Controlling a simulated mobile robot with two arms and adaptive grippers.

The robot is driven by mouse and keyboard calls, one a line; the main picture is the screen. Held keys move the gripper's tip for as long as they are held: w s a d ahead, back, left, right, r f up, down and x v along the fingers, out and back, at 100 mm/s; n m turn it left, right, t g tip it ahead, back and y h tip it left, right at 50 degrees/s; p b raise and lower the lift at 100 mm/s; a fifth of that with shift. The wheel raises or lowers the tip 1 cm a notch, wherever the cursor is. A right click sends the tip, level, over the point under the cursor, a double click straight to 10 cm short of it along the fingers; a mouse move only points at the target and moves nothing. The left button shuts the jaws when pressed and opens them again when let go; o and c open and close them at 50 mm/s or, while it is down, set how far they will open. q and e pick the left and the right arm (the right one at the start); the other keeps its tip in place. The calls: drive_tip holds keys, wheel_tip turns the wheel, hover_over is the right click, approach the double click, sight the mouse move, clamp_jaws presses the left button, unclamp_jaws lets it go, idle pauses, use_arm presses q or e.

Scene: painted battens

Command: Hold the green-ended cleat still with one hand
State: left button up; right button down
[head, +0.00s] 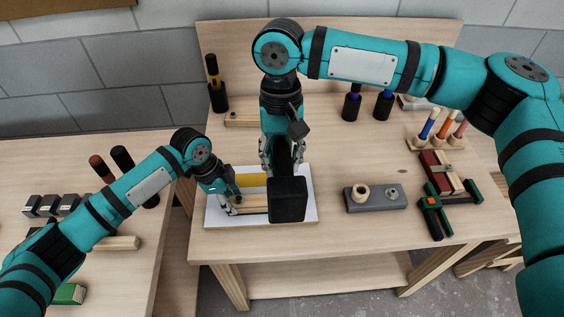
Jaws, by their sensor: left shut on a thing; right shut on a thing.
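A pale wooden cleat (253,203) lies on a white board (240,219) on the main bench, with a yellow strip (252,180) behind it. My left gripper (231,203) is low over the board's left side, shut on the cleat near its left end. I cannot make out a green end; part of the cleat is hidden by the gripper and a black tool. My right gripper (282,160) points down over the board and is shut on that black tool (287,200), whose blocky end covers the cleat's right part. Whether the tool touches the cleat is unclear.
A grey block (375,198) with round fittings stands right of the board. Farther right are a green-and-black clamp (432,212), a dark red block (435,172) and a rack of coloured-handled tools (437,142). Dark bottles stand at the back. A side table (120,265) is at left.

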drive_tip(key=r, duration=0.3)
drive_tip(key=shift+s+d, duration=0.1)
drive_tip(key=shift+s, duration=0.1)
drive_tip(key=shift+f, duration=0.1)
wheel_tip(320, 180, down, 8)
drive_tip(key=shift+w+f, duration=0.15)
idle(0.9)
